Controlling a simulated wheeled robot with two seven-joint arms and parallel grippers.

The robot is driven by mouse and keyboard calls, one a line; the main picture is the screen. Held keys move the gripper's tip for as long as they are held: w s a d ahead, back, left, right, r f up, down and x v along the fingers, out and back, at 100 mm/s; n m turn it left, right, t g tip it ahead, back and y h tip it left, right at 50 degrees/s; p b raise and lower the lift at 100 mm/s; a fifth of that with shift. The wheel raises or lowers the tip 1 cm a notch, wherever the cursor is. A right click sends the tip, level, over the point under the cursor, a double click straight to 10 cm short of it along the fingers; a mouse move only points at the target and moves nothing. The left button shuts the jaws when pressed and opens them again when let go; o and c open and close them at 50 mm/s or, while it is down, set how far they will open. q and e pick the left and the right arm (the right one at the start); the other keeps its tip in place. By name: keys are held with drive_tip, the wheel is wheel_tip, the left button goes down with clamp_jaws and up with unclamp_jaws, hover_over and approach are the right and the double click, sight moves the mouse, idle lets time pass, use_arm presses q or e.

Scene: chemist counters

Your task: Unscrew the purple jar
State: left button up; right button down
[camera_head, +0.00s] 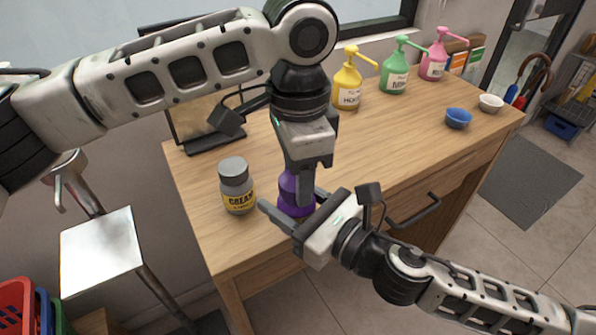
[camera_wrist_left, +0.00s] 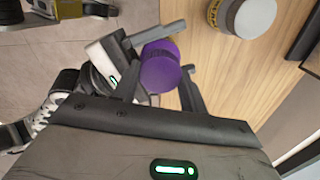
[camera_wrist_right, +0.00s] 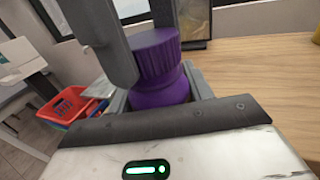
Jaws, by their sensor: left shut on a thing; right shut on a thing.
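The purple jar (camera_head: 290,196) stands on the wooden counter near its front edge, partly hidden by both grippers. My left gripper (camera_head: 303,190) comes down from above, shut on the jar's purple lid (camera_wrist_left: 158,72). My right gripper (camera_head: 292,215) reaches in from the front right, low down, shut on the jar's body. In the right wrist view the ribbed lid (camera_wrist_right: 155,52) sits on top of the rounded jar body (camera_wrist_right: 160,93), with left gripper fingers beside it. I cannot tell whether the lid is loose.
A grey cream jar (camera_head: 237,186) with a yellow label stands just left of the purple jar. Yellow (camera_head: 348,80), green (camera_head: 395,72) and pink (camera_head: 434,60) pump bottles stand at the back. Blue (camera_head: 458,118) and white (camera_head: 490,103) bowls sit at the right. The counter's middle right is clear.

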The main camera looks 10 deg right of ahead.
use_arm(q)
drive_tip(key=n, duration=0.5)
drive_tip(key=shift+w+r, duration=0.15)
drive_tip(key=shift+w, duration=0.05)
drive_tip(key=n, duration=0.3)
drive_tip(key=shift+w, duration=0.1)
drive_tip(key=shift+c, duration=0.2)
drive_tip(key=shift+r, duration=0.25)
drive_tip(key=shift+r, duration=0.65)
drive_tip(key=shift+s+r, duration=0.2)
